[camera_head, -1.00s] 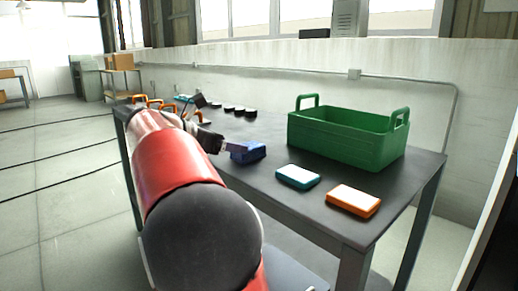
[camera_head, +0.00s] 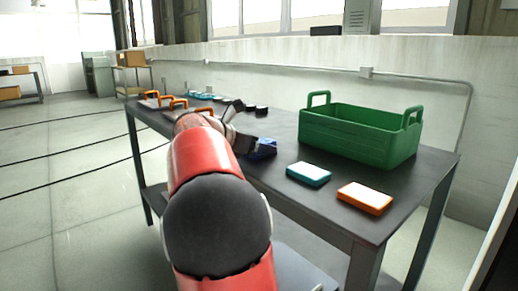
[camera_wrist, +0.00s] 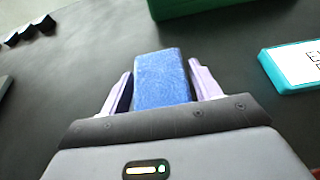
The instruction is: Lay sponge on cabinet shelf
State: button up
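A blue sponge (camera_head: 265,148) is on the dark table, left of a teal-edged block, partly hidden by my gripper. In the wrist view the blue sponge (camera_wrist: 162,82) lies lengthwise between the two pale fingers of my gripper (camera_wrist: 160,78). Narrow dark gaps show between the fingers and the sponge's sides, so the gripper looks open around it. In the head view my gripper (camera_head: 245,142) is small and partly hidden by my red arm. No cabinet shelf can be made out.
A green crate (camera_head: 345,135) with two handles stands right of the sponge. The teal-edged block (camera_head: 308,174) and an orange-edged block (camera_head: 364,198) lie near the table's front edge. Orange-handled items (camera_head: 178,103) and small black pieces lie farther left on the table (camera_head: 425,178).

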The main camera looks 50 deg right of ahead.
jog(key=c, duration=0.7)
jog(key=shift+r, duration=0.1)
